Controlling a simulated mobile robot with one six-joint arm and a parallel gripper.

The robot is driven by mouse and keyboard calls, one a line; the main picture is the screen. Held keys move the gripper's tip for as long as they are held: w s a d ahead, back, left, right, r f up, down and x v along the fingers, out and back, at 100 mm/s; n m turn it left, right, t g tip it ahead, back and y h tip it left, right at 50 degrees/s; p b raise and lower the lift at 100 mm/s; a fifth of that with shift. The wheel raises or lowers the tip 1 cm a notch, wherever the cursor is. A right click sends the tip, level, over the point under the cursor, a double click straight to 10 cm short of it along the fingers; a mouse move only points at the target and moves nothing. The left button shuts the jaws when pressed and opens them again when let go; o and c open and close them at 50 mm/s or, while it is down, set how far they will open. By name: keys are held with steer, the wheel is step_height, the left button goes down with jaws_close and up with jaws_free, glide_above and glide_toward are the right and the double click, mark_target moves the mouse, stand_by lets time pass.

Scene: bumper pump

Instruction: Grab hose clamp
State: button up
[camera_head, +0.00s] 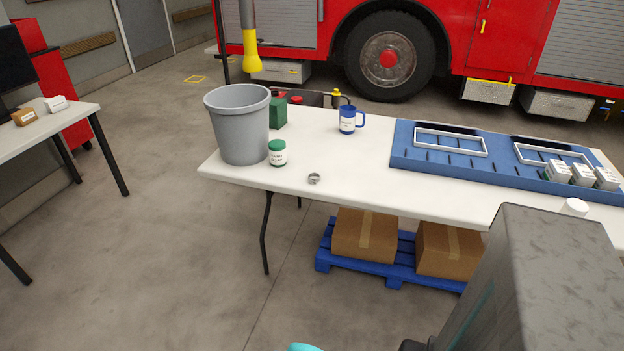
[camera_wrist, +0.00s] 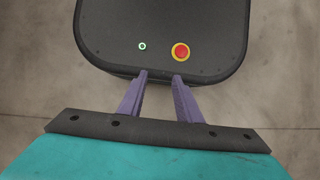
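The hose clamp (camera_head: 314,178) is a small silver metal ring. It lies near the front edge of the white table (camera_head: 350,187), to the right of the green-lidded jar, with bare table around it. In the wrist view my gripper (camera_wrist: 160,76) has two purple fingers set apart with nothing between them. It points down over my own dark base with a red button, above the concrete floor. The clamp does not show in the wrist view. In the head view the gripper's fingers are not visible.
On the table stand a grey bin (camera_head: 238,125), a green-lidded jar (camera_head: 277,153), a blue mug (camera_head: 350,120) and a blue tray (camera_head: 440,160) with white frames and small boxes. Cardboard boxes (camera_head: 364,235) sit on a blue pallet (camera_head: 330,262) below. Floor at the left front is clear.

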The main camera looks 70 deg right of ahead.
steer(key=o, duration=0.4)
steer(key=shift+c, duration=0.2)
steer(key=o, duration=0.3)
steer(key=shift+w+d, duration=0.15)
steer(key=shift+w, duration=0.1)
steer(key=w+d+r+m+t+h+b, duration=0.1)
steer(key=w+d+r+m+h, duration=0.25)
steer(key=d, duration=0.75)
steer(key=w+d+r+m+t+h+b, duration=0.1)
steer(key=w+d+r+m+b, duration=0.2)
steer(key=w+d, duration=0.6)
steer(key=w+d+r+m+t+h, duration=0.15)
steer(key=w+d+r+m, duration=0.25)
steer(key=d, duration=0.9)
steer(key=s+d+r+m+g+h+b, duration=0.1)
steer(key=s+d+r+m+h, duration=0.1)
steer(key=d+r, duration=0.7)
steer(key=s+d+r+m+g+h+b, duration=0.1)
steer(key=s+d+r+m, duration=0.4)
steer(key=d+r, duration=0.5)
steer(key=s+d+r+m+g+h+b, duration=0.1)
steer(key=s+d+r+m+h, duration=0.3)
steer(key=d+r, duration=0.6)
steer(key=d+b, duration=0.1)
steer(key=d, duration=0.2)
steer(key=shift+d+h, duration=0.4)
